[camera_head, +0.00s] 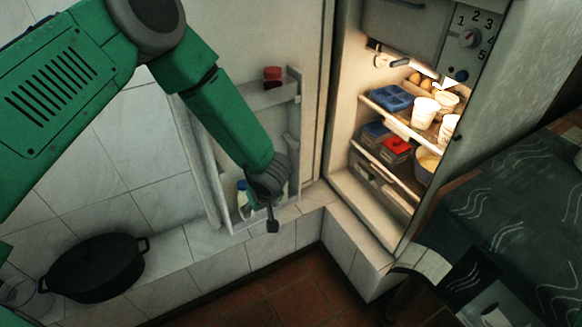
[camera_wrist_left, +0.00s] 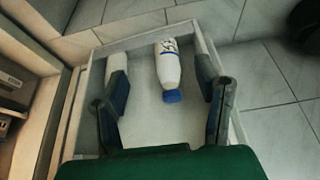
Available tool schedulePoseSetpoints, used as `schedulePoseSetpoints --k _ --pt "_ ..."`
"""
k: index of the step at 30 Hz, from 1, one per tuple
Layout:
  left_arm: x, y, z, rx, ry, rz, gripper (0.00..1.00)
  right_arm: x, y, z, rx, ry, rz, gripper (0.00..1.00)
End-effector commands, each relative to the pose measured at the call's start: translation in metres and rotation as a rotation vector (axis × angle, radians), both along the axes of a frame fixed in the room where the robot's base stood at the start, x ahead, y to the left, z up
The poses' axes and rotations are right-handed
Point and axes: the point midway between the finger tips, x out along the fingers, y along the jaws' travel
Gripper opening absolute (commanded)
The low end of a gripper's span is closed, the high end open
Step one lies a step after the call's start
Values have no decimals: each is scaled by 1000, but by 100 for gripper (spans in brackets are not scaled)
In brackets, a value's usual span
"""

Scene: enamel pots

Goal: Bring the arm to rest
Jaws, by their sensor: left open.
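My left arm (camera_head: 232,122) is green and comes in from the upper left in the head view. Its gripper (camera_head: 272,222) hangs down in front of the open fridge door's shelves. In the left wrist view the left gripper (camera_wrist_left: 165,120) is open, its two dark fingers spread apart with nothing held between them. The bottle is partly visible beside the gripper in the head view (camera_head: 243,193). My right gripper is not in view.
The open fridge (camera_head: 345,190) holds white cups (camera_head: 425,112), a blue tray (camera_head: 391,97) and a red-lidded box (camera_head: 396,148). A red jar (camera_head: 272,75) stands on the door's top shelf. A black pot (camera_head: 95,268) sits on the tiled ledge (camera_head: 205,240) at left.

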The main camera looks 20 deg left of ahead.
Motion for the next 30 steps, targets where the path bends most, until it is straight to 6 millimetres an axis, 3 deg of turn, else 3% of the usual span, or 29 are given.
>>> schedulePoseSetpoints --k 5,8,10,14,17,21,24,27,30 --pt "-2 0 0 3 1 -6 58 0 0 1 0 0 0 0" --pt "-15 2 -3 25 9 -62 58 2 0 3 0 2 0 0" --pt "-35 6 -7 53 21 -144 58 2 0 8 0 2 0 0" --pt "-92 12 -13 86 63 -372 58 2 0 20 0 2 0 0" --pt "-147 15 -13 68 119 -553 58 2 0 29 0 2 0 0" --pt "-222 17 -2 -7 214 -750 58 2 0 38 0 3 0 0" --pt "-264 18 9 -66 275 -836 58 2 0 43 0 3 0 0" --pt "-290 17 17 -110 317 -883 58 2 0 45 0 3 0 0" --pt "-301 17 20 -129 334 -901 58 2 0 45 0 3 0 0"
